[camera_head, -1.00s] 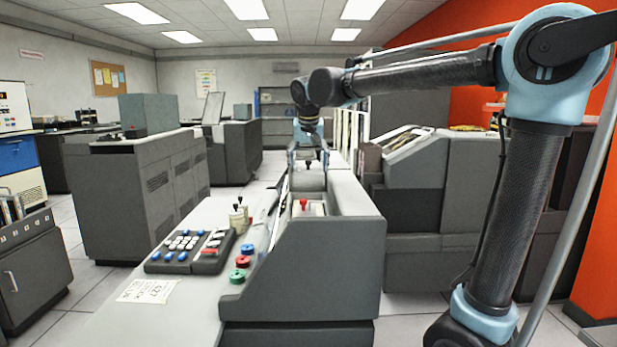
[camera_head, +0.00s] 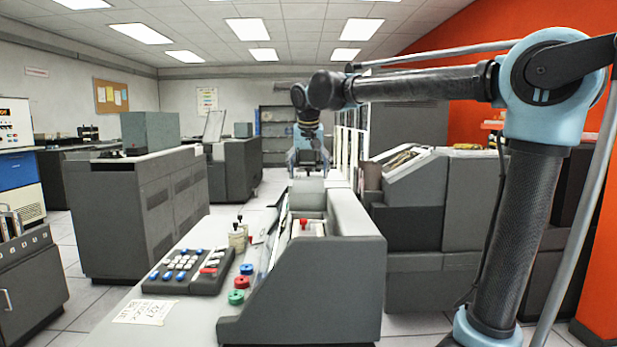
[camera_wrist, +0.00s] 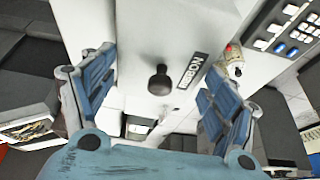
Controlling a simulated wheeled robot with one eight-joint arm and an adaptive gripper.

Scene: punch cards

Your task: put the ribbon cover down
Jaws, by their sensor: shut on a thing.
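The ribbon cover (camera_wrist: 178,52) is a light grey panel with a round black knob and a dark label reading RIBBON. It fills the middle of the wrist view. My gripper (camera_wrist: 158,78) is shut on it, with the blue finger pads wide apart on either side and the knob between them. In the head view my gripper (camera_head: 308,162) hangs pointing down above the far end of the grey punch machine (camera_head: 325,270).
A keypad (camera_head: 190,271) and red, green and blue round pieces lie on the near desk top. Small bottles (camera_head: 238,236) stand beside the machine. A grey cabinet (camera_head: 130,205) stands to the left, and card equipment (camera_head: 415,180) stands close on the right.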

